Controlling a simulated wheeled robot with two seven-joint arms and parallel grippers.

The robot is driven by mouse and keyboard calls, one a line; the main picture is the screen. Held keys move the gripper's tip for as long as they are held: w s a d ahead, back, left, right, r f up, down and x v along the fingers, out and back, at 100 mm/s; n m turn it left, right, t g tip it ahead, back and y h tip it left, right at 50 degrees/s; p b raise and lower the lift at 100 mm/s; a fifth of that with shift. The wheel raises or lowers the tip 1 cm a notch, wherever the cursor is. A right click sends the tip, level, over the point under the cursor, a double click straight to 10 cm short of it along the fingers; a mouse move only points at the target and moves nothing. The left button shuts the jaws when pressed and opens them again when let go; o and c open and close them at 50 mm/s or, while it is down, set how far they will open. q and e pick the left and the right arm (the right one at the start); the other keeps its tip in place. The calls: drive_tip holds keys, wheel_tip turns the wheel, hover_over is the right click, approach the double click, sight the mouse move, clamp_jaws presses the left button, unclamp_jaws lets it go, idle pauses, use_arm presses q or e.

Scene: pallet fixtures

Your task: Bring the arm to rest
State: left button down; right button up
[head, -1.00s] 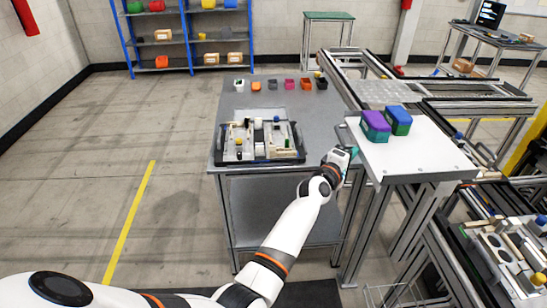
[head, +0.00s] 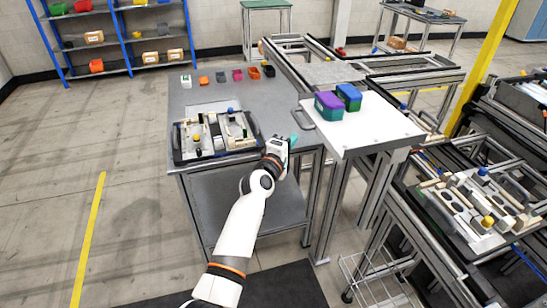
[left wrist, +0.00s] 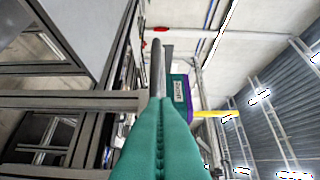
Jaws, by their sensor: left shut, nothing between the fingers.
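My left arm reaches up the middle of the head view. Its gripper (head: 293,140) is at the right front edge of the grey table (head: 185,97), beside the white stand. In the left wrist view the teal fingers (left wrist: 157,125) are together with nothing between them. The gripper appears apart from the fixture pallet on the table and from the boxes on the stand. My right gripper does not show in either view.
A fixture pallet (head: 177,158) lies on the table left of my gripper. The white stand (head: 370,130) holds a purple-lidded box (head: 328,106) and a blue-lidded box (head: 348,97). Several small coloured bins line the table's back. Another pallet (head: 440,215) is at the right.

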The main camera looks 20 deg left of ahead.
use_arm(q)
drive_tip(key=s, duration=0.7)
drive_tip(key=s+f+m+g+b, duration=0.1)
drive_tip(key=s+f+m+g, duration=0.3)
drive_tip(key=f, duration=0.9)
drive_tip(key=s+f+m+g+y, duration=0.15)
drive_tip(key=s+f, duration=0.55)
drive_tip(key=f, duration=0.7)
drive_tip(key=s+f+m+g+b, duration=0.1)
drive_tip(key=s+f+m+g, duration=0.3)
drive_tip(key=f, duration=0.9)
drive_tip(key=s+a+f+m+g, duration=0.2)
drive_tip(key=s+f, duration=0.4)
drive_tip(key=s, duration=0.7)
drive_tip(key=s+a+f+m+g+y, duration=0.1)
drive_tip(key=s+f, duration=0.6)
drive_tip(key=s, duration=0.7)
drive_tip(key=s+a+f+m+g+y, duration=0.1)
drive_tip(key=s+a+f+m+g, duration=0.3)
drive_tip(key=s, duration=0.9)
wheel_tip(320, 180, down, 3)
drive_tip(key=shift+s+a+f+m+b, duration=0.1)
drive_tip(key=shift+s+a+m+b, duration=0.25)
drive_tip(key=shift+m, duration=0.6)
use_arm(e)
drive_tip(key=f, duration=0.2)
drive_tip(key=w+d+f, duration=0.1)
use_arm(q)
drive_tip(key=shift+d, duration=0.1)
